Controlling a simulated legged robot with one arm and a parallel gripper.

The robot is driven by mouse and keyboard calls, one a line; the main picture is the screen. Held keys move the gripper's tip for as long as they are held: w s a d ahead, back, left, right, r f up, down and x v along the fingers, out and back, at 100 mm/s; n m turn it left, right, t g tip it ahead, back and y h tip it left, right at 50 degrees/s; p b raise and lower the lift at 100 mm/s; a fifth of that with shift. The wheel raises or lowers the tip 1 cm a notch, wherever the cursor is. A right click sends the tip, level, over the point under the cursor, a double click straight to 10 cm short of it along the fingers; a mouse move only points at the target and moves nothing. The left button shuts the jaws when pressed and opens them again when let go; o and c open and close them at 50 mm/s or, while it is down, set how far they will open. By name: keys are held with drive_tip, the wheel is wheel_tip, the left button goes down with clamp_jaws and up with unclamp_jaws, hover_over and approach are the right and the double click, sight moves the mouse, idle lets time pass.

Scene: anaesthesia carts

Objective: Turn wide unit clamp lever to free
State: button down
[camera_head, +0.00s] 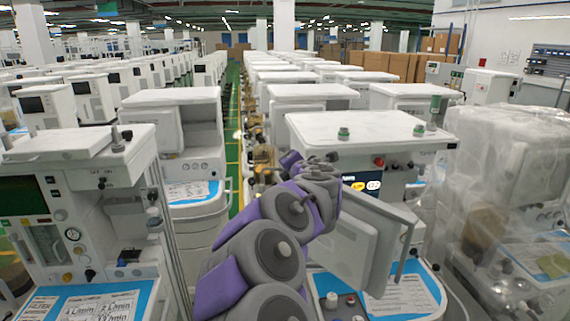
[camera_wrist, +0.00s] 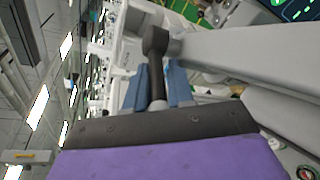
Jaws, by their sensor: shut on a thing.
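The wide unit is the broad white cart (camera_head: 365,127) right of centre in the head view, with a flat top and a hinged panel on its front. In the wrist view a dark lever (camera_wrist: 157,88) with a blocky dark head stands between the two blue fingers of my gripper (camera_wrist: 157,72). The fingers are shut on the lever, one on each side. The head joins a pale grey rail or arm (camera_wrist: 245,52) of the unit. In the head view my own purple and grey arm covers the lever and the gripper, so the lever's marking cannot be read.
A plastic-wrapped cart (camera_head: 510,190) stands close on the right. Another anaesthesia cart (camera_head: 85,200) stands at the left. Rows of white carts fill the hall behind. A narrow green aisle (camera_head: 233,150) runs back between the rows. The unit's worktop has a blue-edged sheet (camera_head: 405,300).

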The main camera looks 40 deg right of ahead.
drive_tip(key=shift+s+d+r+n+t+y, duration=0.2)
drive_tip(key=shift+s+r+n+t+y, duration=0.1)
drive_tip(key=shift+n+y, duration=0.15)
drive_tip(key=c, duration=1.1)
unclamp_jaws()
drive_tip(key=shift+f, duration=0.1)
drive_tip(key=shift+s+f, duration=0.1)
drive_tip(key=shift+a+m, duration=0.1)
drive_tip(key=shift+m, duration=0.15)
